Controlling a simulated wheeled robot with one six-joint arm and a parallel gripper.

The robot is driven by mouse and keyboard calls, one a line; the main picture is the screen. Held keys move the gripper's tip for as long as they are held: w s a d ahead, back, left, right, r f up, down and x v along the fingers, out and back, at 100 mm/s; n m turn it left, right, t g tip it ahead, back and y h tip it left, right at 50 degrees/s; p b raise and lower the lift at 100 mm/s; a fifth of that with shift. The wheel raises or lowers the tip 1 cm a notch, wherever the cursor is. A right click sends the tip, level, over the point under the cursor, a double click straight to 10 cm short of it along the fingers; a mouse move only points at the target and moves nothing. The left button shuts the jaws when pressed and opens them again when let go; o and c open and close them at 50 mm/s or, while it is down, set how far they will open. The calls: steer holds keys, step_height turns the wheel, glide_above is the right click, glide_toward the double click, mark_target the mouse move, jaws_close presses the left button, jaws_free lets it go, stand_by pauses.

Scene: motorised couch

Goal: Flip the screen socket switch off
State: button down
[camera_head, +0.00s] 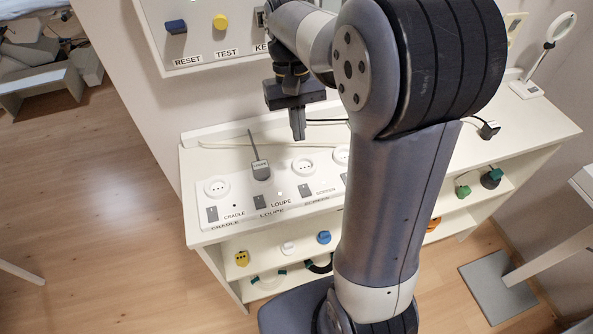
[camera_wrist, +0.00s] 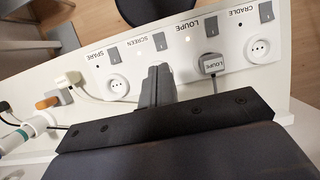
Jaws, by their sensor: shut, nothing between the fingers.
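The screen socket switch (camera_head: 305,191) is a small dark grey rocker beside the SCREEN label on the white socket panel (camera_head: 240,220). In the wrist view the same screen switch (camera_wrist: 159,42) lies just beyond my fingertips. My gripper (camera_head: 298,137) is shut and empty, pointing down above the back of the panel. In the wrist view my gripper (camera_wrist: 159,70) covers the screen socket, which shows in the head view as a round screen socket (camera_head: 303,165). The fingers look apart from the switch. I cannot tell which way the rocker is tipped.
A grey loupe plug (camera_head: 260,170) sits in its socket beside the screen one. The loupe switch (camera_head: 260,201) and cradle switch (camera_head: 212,214) are to the left. A wall panel (camera_head: 195,40) with reset and test buttons is behind. Shelves with small coloured items are below.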

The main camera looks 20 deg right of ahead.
mark_target(305, 193)
stand_by(0.3)
steer(key=p+x, duration=0.1)
steer(key=x, duration=1.3)
